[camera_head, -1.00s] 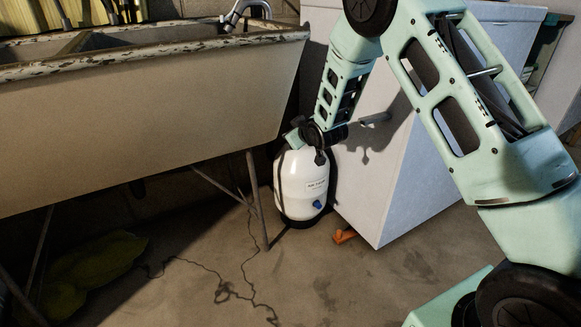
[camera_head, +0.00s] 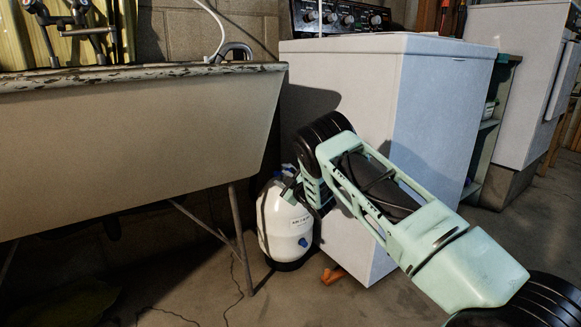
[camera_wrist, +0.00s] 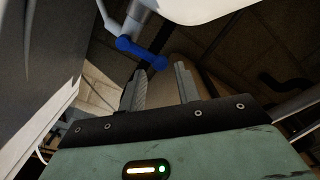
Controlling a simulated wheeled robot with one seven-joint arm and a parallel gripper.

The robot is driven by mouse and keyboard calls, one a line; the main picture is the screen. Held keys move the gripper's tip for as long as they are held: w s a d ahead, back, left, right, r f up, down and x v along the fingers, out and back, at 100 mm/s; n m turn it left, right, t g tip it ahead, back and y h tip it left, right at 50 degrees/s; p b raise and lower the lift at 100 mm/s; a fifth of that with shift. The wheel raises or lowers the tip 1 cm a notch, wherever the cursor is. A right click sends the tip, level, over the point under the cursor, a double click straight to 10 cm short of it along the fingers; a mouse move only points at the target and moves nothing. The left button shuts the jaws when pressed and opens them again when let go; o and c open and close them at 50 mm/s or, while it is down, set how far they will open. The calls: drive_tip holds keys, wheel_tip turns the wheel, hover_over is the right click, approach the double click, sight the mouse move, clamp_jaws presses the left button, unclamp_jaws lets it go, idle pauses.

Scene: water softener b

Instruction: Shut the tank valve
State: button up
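The white tank (camera_head: 284,228) stands on the floor between the sink and the white appliance, with a small blue part (camera_head: 303,242) low on its front. In the wrist view a blue handle (camera_wrist: 141,52) on a pale fitting lies just beyond my gripper (camera_wrist: 163,82). The two grey fingers are apart, with nothing between them. The handle is ahead of the fingertips, a little left of the gap, and appears apart from them. A white rounded surface (camera_wrist: 195,8), likely the tank, is at the top.
A large stone sink (camera_head: 130,130) on thin metal legs (camera_head: 240,240) is left of the tank. A white appliance (camera_head: 345,110) stands close on the right. An orange block (camera_head: 333,275) lies on the floor by its base.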

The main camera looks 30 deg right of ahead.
sight(280, 172)
drive_tip(key=w+b, duration=0.1)
drive_tip(key=w, duration=0.2)
drive_tip(key=shift+w+a, duration=0.1)
drive_tip(key=shift+w, duration=0.1)
drive_tip(key=shift+c, duration=0.5)
drive_tip(key=shift+s+f, duration=0.1)
drive_tip(key=c, duration=0.3)
drive_tip(key=shift+c, duration=0.2)
drive_tip(key=shift+r+p, duration=0.45)
drive_tip(key=shift+r, duration=0.4)
drive_tip(key=shift+c, duration=0.4)
drive_tip(key=shift+d, duration=0.25)
drive_tip(key=shift+d+r, duration=0.1)
drive_tip(key=shift+r, duration=0.05)
drive_tip(key=shift+d+r+p, duration=0.3)
drive_tip(key=shift+r+p, duration=0.15)
drive_tip(key=shift+r, duration=0.35)
